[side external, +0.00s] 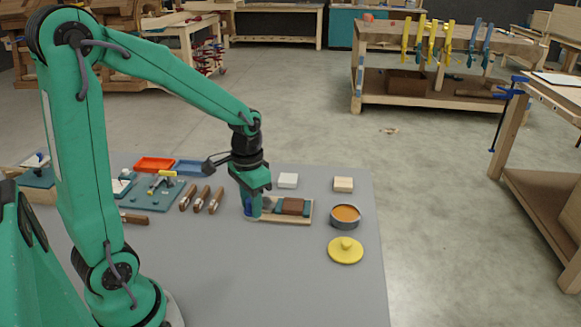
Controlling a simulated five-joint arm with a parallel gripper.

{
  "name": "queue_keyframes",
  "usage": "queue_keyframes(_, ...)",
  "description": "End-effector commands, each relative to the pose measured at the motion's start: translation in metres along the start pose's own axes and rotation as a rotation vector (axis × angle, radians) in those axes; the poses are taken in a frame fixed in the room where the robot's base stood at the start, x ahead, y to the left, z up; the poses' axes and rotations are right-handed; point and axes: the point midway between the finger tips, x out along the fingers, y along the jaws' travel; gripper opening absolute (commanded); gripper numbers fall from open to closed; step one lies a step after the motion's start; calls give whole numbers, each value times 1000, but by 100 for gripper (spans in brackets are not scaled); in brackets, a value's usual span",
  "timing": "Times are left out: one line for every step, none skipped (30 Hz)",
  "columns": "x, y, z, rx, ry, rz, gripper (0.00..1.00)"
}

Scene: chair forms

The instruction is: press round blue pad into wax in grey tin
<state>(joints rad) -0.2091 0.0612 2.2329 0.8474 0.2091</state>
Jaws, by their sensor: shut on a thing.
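My gripper (254,212) points down, low over the left end of a shallow wooden tray. It is shut on the round blue pad (248,206), which shows only as a dark blue patch between and beside the green fingers. Most of the pad is hidden, and I cannot tell if it touches the tray. The grey tin (345,225) stands open to the right of the gripper, upright on the grey table, with orange wax (346,213) inside. The tin is apart from the gripper.
The wooden tray (290,219) holds a brown block (293,206) and greenish pieces. A yellow knobbed lid (345,251) lies in front of the tin. A white block (288,180) and a tan block (343,185) sit behind. Brown-handled tools (201,198) lie left. The front table is clear.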

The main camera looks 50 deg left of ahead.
Motion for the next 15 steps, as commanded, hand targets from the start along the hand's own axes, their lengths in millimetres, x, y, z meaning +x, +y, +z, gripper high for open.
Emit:
queue_keyframes(0,0,-2,0,0,0,14)
queue_keyframes(0,0,-3,0,0,0,14)
queue_keyframes(-1,0,-5,0,0,0,14)
queue_keyframes(-1,0,-7,1,0,0,14)
queue_keyframes(-1,0,-9,1,0,0,14)
queue_keyframes(-2,0,-13,1,0,0,14)
queue_keyframes(-2,0,-17,1,-1,0,14)
queue_keyframes(-3,1,-21,2,0,0,14)
queue_keyframes(-3,1,-27,2,0,0,14)
queue_keyframes(-4,1,-32,2,0,0,14)
queue_keyframes(-4,2,-37,2,0,0,14)
queue_keyframes(-5,2,-44,2,-1,0,14)
queue_keyframes(-6,3,-50,2,0,0,14)
queue_keyframes(-6,3,-56,2,0,0,14)
queue_keyframes(-6,4,-65,2,0,0,14)
